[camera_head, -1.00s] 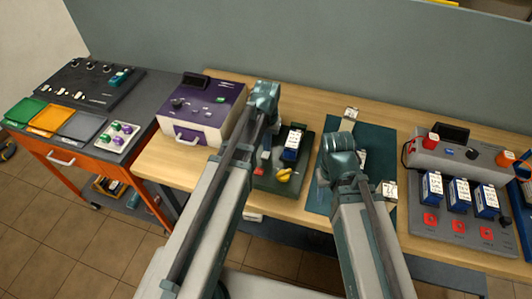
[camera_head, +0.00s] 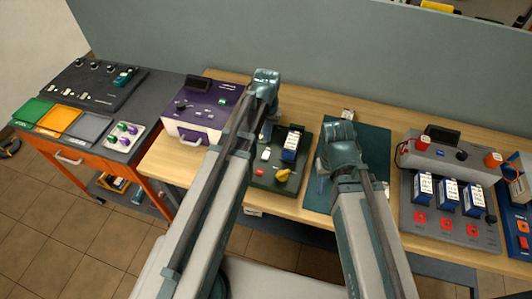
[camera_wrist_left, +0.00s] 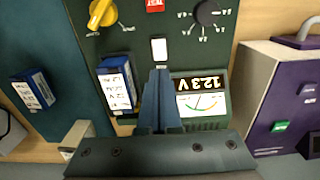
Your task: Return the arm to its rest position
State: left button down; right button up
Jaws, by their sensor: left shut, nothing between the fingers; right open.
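My left gripper (camera_wrist_left: 160,110) is shut and empty, above the dark green tester (camera_head: 272,183). In the left wrist view its fingertips are just below a white button, between a blue labelled battery (camera_wrist_left: 115,85) and the lit 12.3 V display (camera_wrist_left: 198,85). They look close to the panel, but I cannot tell whether they touch it. In the head view my left arm (camera_head: 215,190) reaches forward over the bench and hides part of the tester. My right gripper (camera_head: 322,182) is open over the teal mat (camera_head: 374,140), mostly hidden below its wrist.
A purple-topped box (camera_head: 206,108) stands left of the tester. A grey charger (camera_head: 445,180) with several blue batteries is on the right. An orange cart (camera_head: 70,150) with coloured trays is at far left. The grey wall (camera_head: 300,60) closes the back.

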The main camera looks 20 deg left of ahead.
pick_arm(q)
jog(key=s+d+m+y, duration=0.1)
jog(key=s+d+m, duration=0.2)
jog(key=s+d, duration=0.7)
jog(key=s+b, duration=0.1)
jog(key=s, duration=0.3)
jog(key=shift+s+d+f, duration=0.2)
jog(key=shift+d+f, duration=0.05)
jog(key=shift+f, duration=0.15)
pick_arm(e)
jog(key=shift+f, duration=0.45)
pick_arm(q)
jog(key=shift+a, duration=0.15)
pick_arm(e)
jog(key=shift+a, duration=0.15)
